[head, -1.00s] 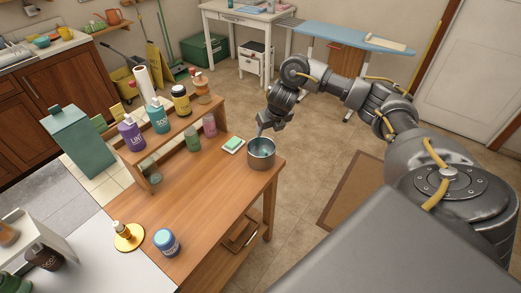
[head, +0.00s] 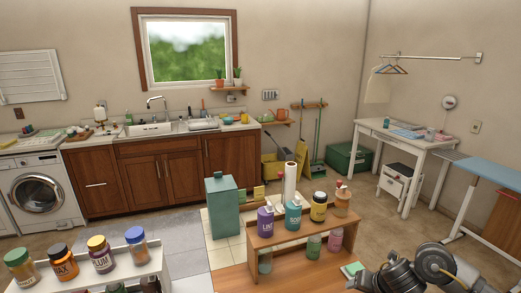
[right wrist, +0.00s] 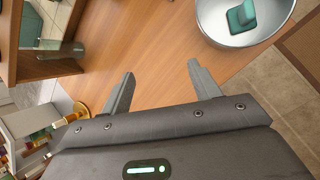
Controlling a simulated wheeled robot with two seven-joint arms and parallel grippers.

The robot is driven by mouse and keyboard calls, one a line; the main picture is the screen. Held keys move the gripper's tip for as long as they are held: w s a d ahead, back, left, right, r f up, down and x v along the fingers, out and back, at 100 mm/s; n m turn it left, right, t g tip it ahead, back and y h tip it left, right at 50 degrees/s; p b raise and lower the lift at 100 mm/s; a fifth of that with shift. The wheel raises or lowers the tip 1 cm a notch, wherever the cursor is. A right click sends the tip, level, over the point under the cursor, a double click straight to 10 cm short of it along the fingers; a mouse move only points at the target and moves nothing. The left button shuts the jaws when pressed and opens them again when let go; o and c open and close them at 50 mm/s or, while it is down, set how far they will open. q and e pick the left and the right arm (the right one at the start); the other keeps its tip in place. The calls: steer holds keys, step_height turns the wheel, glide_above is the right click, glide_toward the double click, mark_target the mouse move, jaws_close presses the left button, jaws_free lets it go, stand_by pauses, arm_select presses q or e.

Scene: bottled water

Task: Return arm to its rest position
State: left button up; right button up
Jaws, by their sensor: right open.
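My right gripper (right wrist: 160,70) is open in the right wrist view, with nothing between its two fingers. The wooden table top lies behind the fingers. A round metal pot (right wrist: 208,33) is beyond the right finger, apart from it, with a teal object (right wrist: 241,15) inside. In the head view part of my right arm (head: 435,265) shows at the bottom right; its fingers are not visible there. My left gripper is in neither view.
Several bottles, including a purple one (head: 265,222) and a teal one (head: 293,214), stand on a wooden shelf (head: 262,243). A green sponge (head: 352,268) lies near my right arm. A blue ironing board (head: 492,168) stands at the right.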

steer(key=s+a+f+m+t+y, duration=0.1)
steer(key=s+a+f+m, duration=0.1)
steer(key=s+a+m, duration=0.5)
steer(key=s+a+f+m+t+y, duration=0.1)
steer(key=s+a+f+m, duration=0.15)
steer(key=a+m, duration=0.4)
steer(key=s+d+f+m+g+h, duration=0.25)
steer(key=s+m, duration=0.55)
steer(key=s, duration=0.4)
steer(key=s+d+f+m+g+h, duration=0.1)
steer(key=s+d+m+g, duration=0.15)
steer(key=s+m, duration=0.7)
step_height(320, 180, down, 27)
steer(key=s+n+b, duration=0.2)
steer(key=s, duration=0.1)
steer(key=s+d+f+g+b, duration=0.1)
steer(key=s+f, duration=0.7)
steer(key=f, duration=0.1)
steer(key=s+d+f+g+b, duration=0.1)
steer(key=s+d+f, duration=0.1)
steer(key=s+f, duration=0.6)
steer(key=shift+d+f, duration=0.25)
steer(key=shift+f, duration=0.5)
